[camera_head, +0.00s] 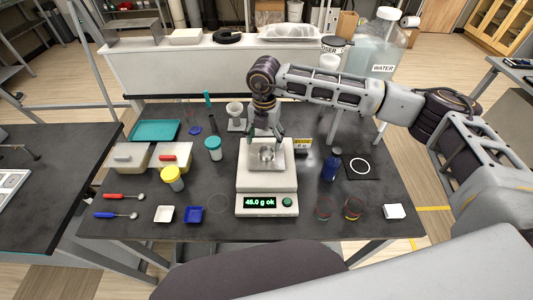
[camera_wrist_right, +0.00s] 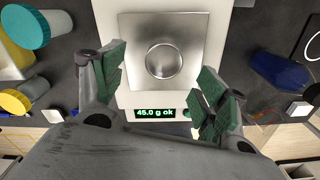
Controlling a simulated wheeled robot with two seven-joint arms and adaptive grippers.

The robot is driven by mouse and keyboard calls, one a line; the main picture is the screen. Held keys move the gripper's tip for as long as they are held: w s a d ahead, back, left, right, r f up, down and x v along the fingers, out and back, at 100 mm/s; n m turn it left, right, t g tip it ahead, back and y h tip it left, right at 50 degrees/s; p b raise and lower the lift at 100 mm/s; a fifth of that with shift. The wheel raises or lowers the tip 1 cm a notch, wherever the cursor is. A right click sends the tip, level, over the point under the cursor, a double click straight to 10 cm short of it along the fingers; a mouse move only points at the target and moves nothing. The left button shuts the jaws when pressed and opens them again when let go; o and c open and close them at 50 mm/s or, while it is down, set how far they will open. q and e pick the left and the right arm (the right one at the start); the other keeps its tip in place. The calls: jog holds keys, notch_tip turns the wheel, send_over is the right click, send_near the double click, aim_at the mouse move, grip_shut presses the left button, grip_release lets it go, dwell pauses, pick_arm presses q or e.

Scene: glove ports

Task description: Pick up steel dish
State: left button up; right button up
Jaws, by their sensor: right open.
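The round steel dish (camera_head: 267,154) sits on the square steel pan of the white scale (camera_head: 254,183). In the right wrist view the dish (camera_wrist_right: 164,61) lies near the top middle, on the scale's pan (camera_wrist_right: 137,22). My right gripper (camera_head: 265,133) is over the back part of the scale, above the dish. In the wrist view its green-padded fingers (camera_wrist_right: 160,88) are spread apart with nothing between them, one to each side of the dish and nearer the camera. My left gripper is not in view.
The scale's display (camera_head: 260,203) reads 45.0 g ok. A blue bottle (camera_head: 331,166) stands right of the scale. A white-blue jar (camera_head: 213,149) and a yellow-lidded jar (camera_head: 172,179) stand to its left.

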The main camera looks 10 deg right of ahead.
aim_at(267, 155)
jog(key=shift+f, duration=0.15)
jog(key=shift+s+d+f+p, duration=0.1)
jog(key=shift+f+p, duration=0.3)
jog(key=shift+f, duration=0.15)
jog(key=shift+s+d+f+p, duration=0.1)
jog(key=shift+f+p, duration=0.25)
jog(key=shift+f, duration=0.2)
jog(key=shift+f+p, duration=0.3)
jog(key=shift+f, duration=1.05)
jog(key=c, duration=1.1)
